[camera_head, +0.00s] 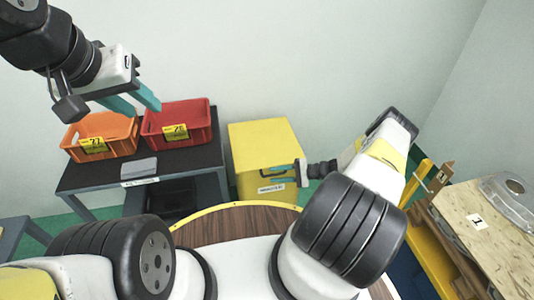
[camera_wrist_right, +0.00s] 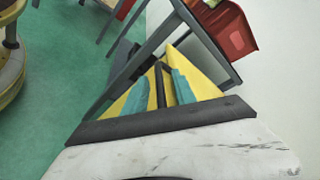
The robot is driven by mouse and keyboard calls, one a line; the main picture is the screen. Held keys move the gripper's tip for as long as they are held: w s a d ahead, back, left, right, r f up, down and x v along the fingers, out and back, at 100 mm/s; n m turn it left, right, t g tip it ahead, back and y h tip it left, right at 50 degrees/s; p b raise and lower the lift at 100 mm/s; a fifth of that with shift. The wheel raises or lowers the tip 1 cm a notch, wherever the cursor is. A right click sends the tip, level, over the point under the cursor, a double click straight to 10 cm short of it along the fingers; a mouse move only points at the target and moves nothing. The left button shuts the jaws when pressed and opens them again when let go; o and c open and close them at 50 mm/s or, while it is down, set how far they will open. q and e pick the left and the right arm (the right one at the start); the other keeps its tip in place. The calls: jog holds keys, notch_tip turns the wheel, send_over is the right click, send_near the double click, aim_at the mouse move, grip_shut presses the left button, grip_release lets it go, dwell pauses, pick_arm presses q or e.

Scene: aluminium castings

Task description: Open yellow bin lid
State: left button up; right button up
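The yellow bin (camera_head: 262,146) stands against the back wall, right of the dark table, and its lid looks closed. A white label (camera_head: 271,188) is on its front. My right gripper (camera_head: 273,174) is at the bin's upper front, with its teal fingers apart. In the right wrist view, the right gripper (camera_wrist_right: 158,82) has a dark bar (camera_wrist_right: 160,86) between its fingers, with yellow bin surface (camera_wrist_right: 198,78) around them. I cannot tell whether the fingers touch the bar. My left gripper (camera_head: 146,110) is open and empty, raised in front of the red crate.
An orange crate (camera_head: 108,125) and a red crate (camera_head: 196,115) sit on the dark table (camera_head: 95,177), beside a small grey block (camera_head: 139,168). A round wooden table (camera_head: 235,222) is in front of me. A bench (camera_head: 492,228) with a casting (camera_head: 515,190) stands at right.

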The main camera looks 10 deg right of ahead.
jog(key=shift+w+a+f, duration=0.15)
jog(key=shift+a, duration=0.45)
grip_shut()
dwell(1.1)
